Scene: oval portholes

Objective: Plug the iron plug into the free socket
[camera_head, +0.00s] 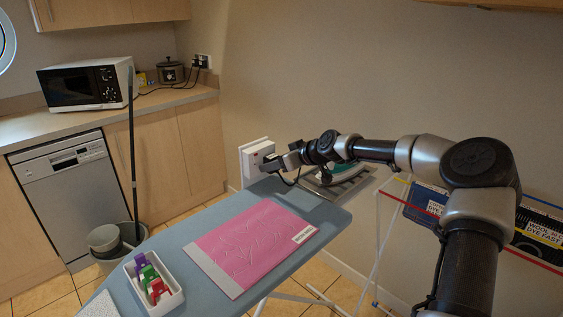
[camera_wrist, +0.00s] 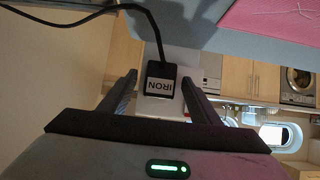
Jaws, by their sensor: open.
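The iron plug (camera_wrist: 161,80) is black with a white IRON label and a black cord. In the wrist view it sits against a white box. My gripper (camera_wrist: 160,82) is open, its two fingers on either side of the plug with gaps showing. In the head view my gripper (camera_head: 270,163) is at the white socket box (camera_head: 256,152) on the wall, hiding part of its front. I cannot tell how far the plug is seated. The iron (camera_head: 346,173) rests on the metal stand at the far end of the ironing board.
The blue ironing board (camera_head: 185,232) carries a pink cloth (camera_head: 253,243) and a white tray (camera_head: 157,299) with coloured clips. A bucket (camera_head: 115,242) with a mop stands left. A rack (camera_head: 425,200) with labelled dark items stands right. A microwave (camera_head: 85,84) is on the counter.

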